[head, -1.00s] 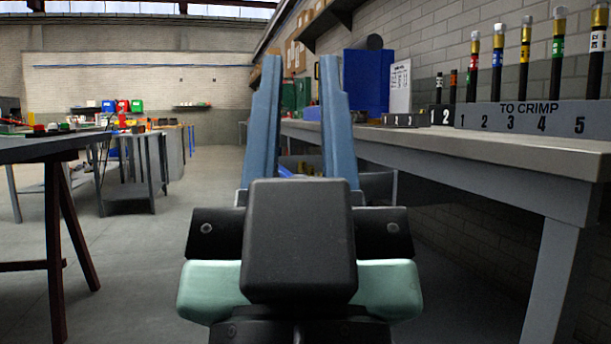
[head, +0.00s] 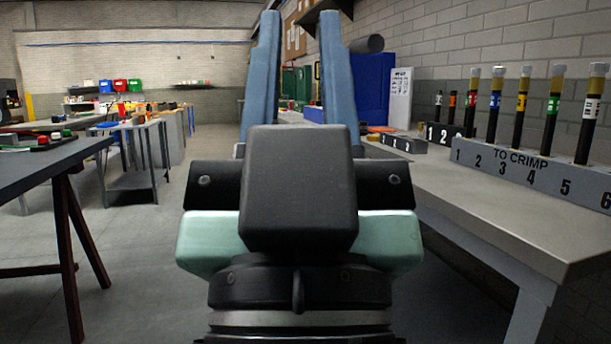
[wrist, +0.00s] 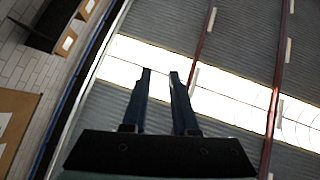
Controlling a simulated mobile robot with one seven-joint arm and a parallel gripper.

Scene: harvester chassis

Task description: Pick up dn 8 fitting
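My gripper (head: 293,65) is in the middle of the head view, its two blue fingers apart with nothing between them. In the wrist view my gripper (wrist: 160,75) points up at the roof, also with a gap between its fingers. I cannot make out a DN 8 fitting in any view. Hoses with fittings stand in a numbered rack marked TO CRIMP (head: 530,170) on the right bench (head: 430,175). A smaller numbered block (head: 403,143) sits farther back on that bench. My gripper is left of the bench and touches nothing.
A dark table (head: 45,165) stands at the left, with several small items on it. More tables (head: 140,150) stand behind it. A blue box (head: 372,85) and a white sign (head: 400,98) are at the back of the right bench. The floor (head: 135,260) between is clear.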

